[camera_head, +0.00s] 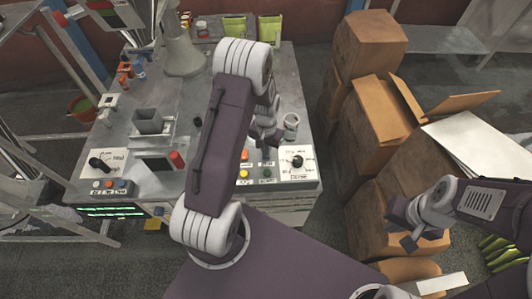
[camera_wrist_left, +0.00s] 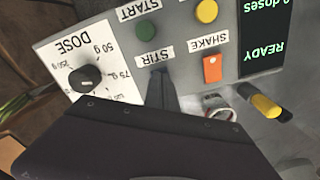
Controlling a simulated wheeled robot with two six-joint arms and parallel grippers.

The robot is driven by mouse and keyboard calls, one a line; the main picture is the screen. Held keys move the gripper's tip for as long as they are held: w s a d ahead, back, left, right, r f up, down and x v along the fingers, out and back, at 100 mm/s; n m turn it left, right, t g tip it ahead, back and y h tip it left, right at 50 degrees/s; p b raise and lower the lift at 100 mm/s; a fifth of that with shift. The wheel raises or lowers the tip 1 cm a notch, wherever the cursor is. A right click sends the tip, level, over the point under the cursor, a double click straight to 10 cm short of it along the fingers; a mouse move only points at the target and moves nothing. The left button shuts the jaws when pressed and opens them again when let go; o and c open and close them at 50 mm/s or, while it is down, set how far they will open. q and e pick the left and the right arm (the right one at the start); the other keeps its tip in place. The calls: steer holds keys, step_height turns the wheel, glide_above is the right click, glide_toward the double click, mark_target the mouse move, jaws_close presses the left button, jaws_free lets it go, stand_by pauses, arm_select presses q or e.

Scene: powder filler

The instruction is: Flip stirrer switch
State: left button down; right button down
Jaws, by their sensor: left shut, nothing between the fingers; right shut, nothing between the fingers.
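The control panel (camera_wrist_left: 115,38) appears upside down in the left wrist view. Its STIR label (camera_wrist_left: 154,54) sits between the DOSE dial (camera_wrist_left: 84,79) and the orange SHAKE switch (camera_wrist_left: 211,68). My left gripper (camera_wrist_left: 162,84) is shut and empty, its dark fingertips just by the STIR label where the stirrer switch would be. The fingers hide that switch, and I cannot tell if they touch it. My right gripper (camera_head: 408,242) is shut and empty near the boxes at right.
A green button (camera_wrist_left: 147,5) and a yellow button (camera_wrist_left: 207,10) sit beyond the labels, beside a display (camera_wrist_left: 262,45). A small cup (camera_head: 291,121) stands behind the panel on the grey table (camera_head: 200,107). Cardboard boxes (camera_head: 367,45) are stacked at right.

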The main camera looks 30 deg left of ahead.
arm_select(q)
steer(key=shift+f, duration=0.4)
steer(key=shift+r, duration=0.1)
step_height(320, 180, up, 7)
steer(key=p, duration=0.6)
stand_by(0.4)
